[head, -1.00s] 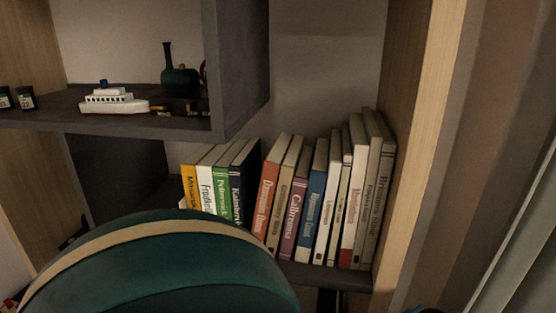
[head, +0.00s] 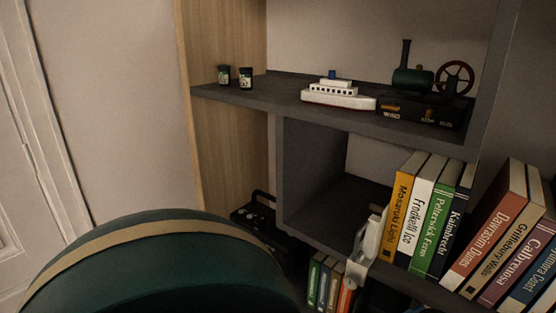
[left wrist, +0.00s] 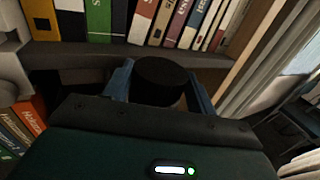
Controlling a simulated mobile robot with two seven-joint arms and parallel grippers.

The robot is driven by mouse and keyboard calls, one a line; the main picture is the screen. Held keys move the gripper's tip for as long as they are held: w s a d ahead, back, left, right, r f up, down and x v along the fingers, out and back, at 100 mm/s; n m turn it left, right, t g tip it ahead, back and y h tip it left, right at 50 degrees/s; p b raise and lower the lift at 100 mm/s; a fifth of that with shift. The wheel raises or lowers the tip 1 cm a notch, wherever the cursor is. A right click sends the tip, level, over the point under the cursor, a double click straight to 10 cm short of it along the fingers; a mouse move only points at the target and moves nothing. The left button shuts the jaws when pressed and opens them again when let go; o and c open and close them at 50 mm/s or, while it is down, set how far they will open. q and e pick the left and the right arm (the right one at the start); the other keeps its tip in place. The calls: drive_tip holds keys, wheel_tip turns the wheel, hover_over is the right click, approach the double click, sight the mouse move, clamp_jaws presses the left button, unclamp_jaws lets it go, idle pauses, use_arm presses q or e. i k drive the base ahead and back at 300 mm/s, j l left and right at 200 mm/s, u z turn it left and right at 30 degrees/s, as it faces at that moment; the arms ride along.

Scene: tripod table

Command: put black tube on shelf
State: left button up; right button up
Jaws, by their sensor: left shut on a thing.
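In the left wrist view, my left gripper (left wrist: 160,88) is shut on the black tube (left wrist: 162,72), a short, dark, round thing between its blue fingers. Its lower part is partly hidden by the gripper body. The tube is in front of the bookcase, near the edge of a shelf (left wrist: 85,60) that holds books. Neither the tube nor the left gripper can be made out in the head view. There the grey upper shelf (head: 275,92) and the lower shelf (head: 318,225) show.
The upper shelf bears two small dark jars (head: 234,77), a white toy ship (head: 338,95) and a green steam engine (head: 415,80). Bare board lies between jars and ship. Books (head: 430,215) fill the lower shelf's right part. My green rounded part hides the lower left.

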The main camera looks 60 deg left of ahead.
sight(270, 85)
drive_tip(key=j+u, duration=0.2)
drive_tip(key=u, duration=0.25)
drive_tip(key=j+u, duration=0.2)
drive_tip(key=u, duration=0.25)
